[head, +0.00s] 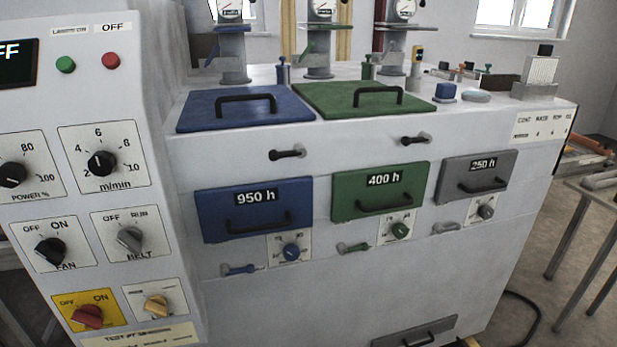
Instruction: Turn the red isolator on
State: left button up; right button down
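The red isolator (88,316) is a red rotary knob on a yellow plate (70,302) at the lower left of the machine's control panel. The plate is marked OFF on the left and ON on the right. The knob's exact pointing direction is hard to read at this size. Neither of my grippers shows in the head view, and nothing is touching or covering the knob.
Beside the isolator is a pale yellow knob (156,305); above are the black FAN knob (49,251) and grey BELT knob (130,239). A dark display (15,62) reads "FF" at its cut-off edge. Blue, green and grey drawers fill the machine front.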

aim_at(89, 315)
jog(key=u, duration=1.4)
